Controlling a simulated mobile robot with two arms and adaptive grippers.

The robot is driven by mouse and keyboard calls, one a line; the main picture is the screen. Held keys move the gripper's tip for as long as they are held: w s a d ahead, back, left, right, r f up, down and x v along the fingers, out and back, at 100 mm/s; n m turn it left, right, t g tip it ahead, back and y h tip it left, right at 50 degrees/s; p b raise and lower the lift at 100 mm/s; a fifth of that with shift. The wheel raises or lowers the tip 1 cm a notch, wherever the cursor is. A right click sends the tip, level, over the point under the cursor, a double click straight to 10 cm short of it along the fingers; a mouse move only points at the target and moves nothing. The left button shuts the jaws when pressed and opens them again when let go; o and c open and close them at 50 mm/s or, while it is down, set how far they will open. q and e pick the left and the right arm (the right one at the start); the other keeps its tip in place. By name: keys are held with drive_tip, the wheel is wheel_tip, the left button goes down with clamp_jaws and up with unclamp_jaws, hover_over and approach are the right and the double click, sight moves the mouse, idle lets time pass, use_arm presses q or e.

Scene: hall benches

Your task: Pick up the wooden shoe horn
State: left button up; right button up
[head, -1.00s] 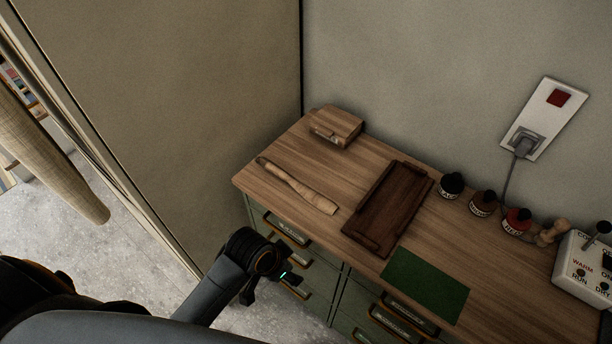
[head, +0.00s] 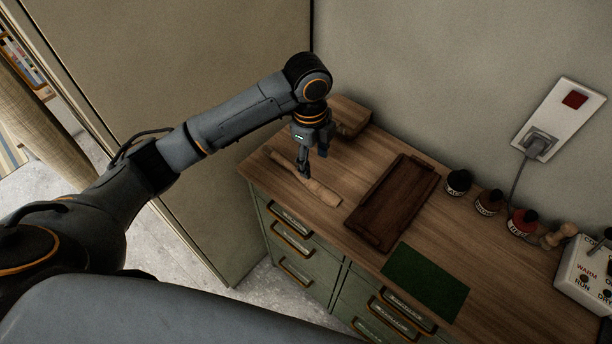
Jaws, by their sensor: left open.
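The wooden shoe horn (head: 322,192) lies flat on the wooden bench top, near its front left edge. It is pale, long and narrow. My left gripper (head: 305,172) points down over the middle of the shoe horn and hides part of it. The gripper is open; I cannot tell whether its fingertips touch the wood or hover just above. My right gripper is not in view.
A dark wooden tray (head: 362,231) lies right of the shoe horn, with a green mat (head: 426,281) in front. A wooden box (head: 350,116) stands behind my gripper. Several small bottles (head: 458,183) and a white control box (head: 585,272) stand along the wall. A cabinet panel (head: 215,120) rises at left.

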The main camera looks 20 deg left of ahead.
use_arm(q)
drive_tip(key=w+a+r+m, duration=0.1)
drive_tip(key=w+a+r, duration=0.1)
drive_tip(key=a+r, duration=0.15)
drive_tip(key=p, duration=0.2)
hover_over(298, 173)
drive_tip(key=d, duration=0.2)
drive_tip(key=shift+y, duration=0.4)
wheel_tip(298, 173, down, 8)
drive_tip(key=shift+s+a+r, duration=0.1)
drive_tip(key=f+p, duration=0.1)
drive_tip(key=f, duration=0.4)
drive_tip(key=shift+s+p, duration=0.2)
drive_tip(key=shift+p, duration=0.2)
drive_tip(key=shift+f, duration=0.25)
clamp_jaws()
